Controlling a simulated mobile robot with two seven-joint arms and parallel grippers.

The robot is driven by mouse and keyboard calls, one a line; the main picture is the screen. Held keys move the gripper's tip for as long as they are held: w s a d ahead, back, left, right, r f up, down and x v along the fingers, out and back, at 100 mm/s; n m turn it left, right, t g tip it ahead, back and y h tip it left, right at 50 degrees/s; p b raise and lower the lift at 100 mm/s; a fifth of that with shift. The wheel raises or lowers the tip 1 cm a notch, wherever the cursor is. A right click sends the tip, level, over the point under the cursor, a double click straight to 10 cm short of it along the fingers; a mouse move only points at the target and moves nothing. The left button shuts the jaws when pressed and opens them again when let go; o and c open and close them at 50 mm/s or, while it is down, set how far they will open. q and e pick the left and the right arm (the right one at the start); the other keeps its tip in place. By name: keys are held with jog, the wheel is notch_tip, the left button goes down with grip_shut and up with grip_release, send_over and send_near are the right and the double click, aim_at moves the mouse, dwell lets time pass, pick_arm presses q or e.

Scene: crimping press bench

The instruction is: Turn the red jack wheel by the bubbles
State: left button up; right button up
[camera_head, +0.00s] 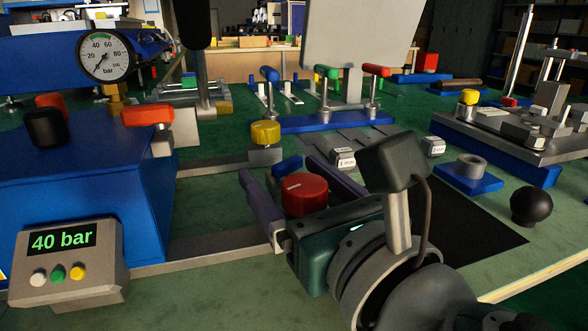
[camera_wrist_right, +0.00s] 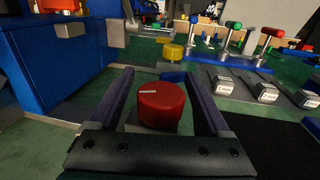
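A red wheel (camera_head: 305,193) with a white mark on its top stands in front of my right gripper (camera_head: 278,168). It also shows in the right wrist view (camera_wrist_right: 160,104), on a mostly hidden base. The right gripper's two purple fingers are spread, one on each side of the wheel, with a gap on both sides there. A blue wheel (camera_head: 287,166) is just behind it, partly hidden. A yellow wheel (camera_head: 265,133) stands on a grey block further back. I cannot make out the bubbles. My left gripper is not in view.
A blue press housing (camera_head: 85,195) with a gauge (camera_head: 104,56) and a "40 bar" panel (camera_head: 62,240) fills the left. A blue base (camera_head: 325,122) with several coloured levers is behind. A black ball knob (camera_head: 531,206) and a dark mat (camera_head: 465,230) lie right.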

grip_shut()
dwell(0.4)
jog(key=shift+n+y, duration=0.3)
jog(key=shift+y, duration=0.1)
jog(key=shift+s+a+f+n+g+y, duration=0.1)
jog(key=shift+a+n+g+y, duration=0.05)
jog(key=shift+n+g+y, duration=0.55)
jog(key=shift+s+a+f+n+g+y+b, duration=0.1)
jog(key=shift+a+n+g+y+b, duration=0.05)
jog(key=shift+n+g+y+b, duration=0.65)
jog(key=n+g+y+b, duration=0.1)
jog(key=g+b, duration=0.1)
jog(key=n+g+y+b, duration=0.2)
jog(key=b, duration=0.1)
jog(key=s+a+n+g+y+b, duration=0.1)
jog(key=n+g+y+b, duration=0.1)
jog(key=shift+s+f+g+b, duration=0.1)
jog(key=shift+f+g+b, duration=0.05)
jog(key=shift+g+b, duration=0.2)
jog(key=shift+s+r+n+g+y+b, duration=0.15)
jog(key=shift+n+g+b, duration=0.15)
jog(key=shift+g+b, duration=0.25)
jog(key=shift+s+r+n+g+y+b, duration=0.15)
jog(key=shift+n+g+b, duration=0.15)
jog(key=shift+g+b, duration=0.25)
